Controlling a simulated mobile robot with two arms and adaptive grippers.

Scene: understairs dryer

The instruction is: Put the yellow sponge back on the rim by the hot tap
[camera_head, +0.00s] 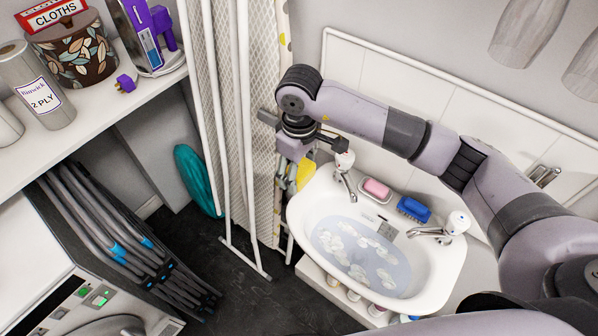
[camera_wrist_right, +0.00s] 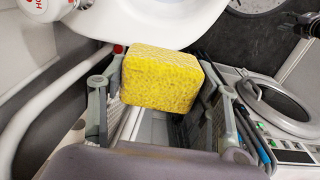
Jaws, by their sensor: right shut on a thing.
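My right gripper (camera_head: 294,165) is shut on the yellow sponge (camera_head: 305,173), beside the left end of the white basin (camera_head: 296,217). In the right wrist view the sponge (camera_wrist_right: 160,80) sits between the two grey fingers of the gripper (camera_wrist_right: 163,84), with the basin's white edge just beyond it. The hot tap (camera_head: 344,162) stands at the basin's back left, just right of the gripper; its red-lettered top (camera_wrist_right: 44,8) shows at the upper left of the wrist view. Part of the sponge is hidden by the gripper in the head view. My left gripper is out of view.
A pink soap in a dish (camera_head: 376,188) and a blue brush (camera_head: 413,208) lie on the back rim. The second tap (camera_head: 455,225) is to their right. Water with foam fills the basin. White folded frames (camera_head: 244,120) stand close left of the gripper. Bottles stand under the basin.

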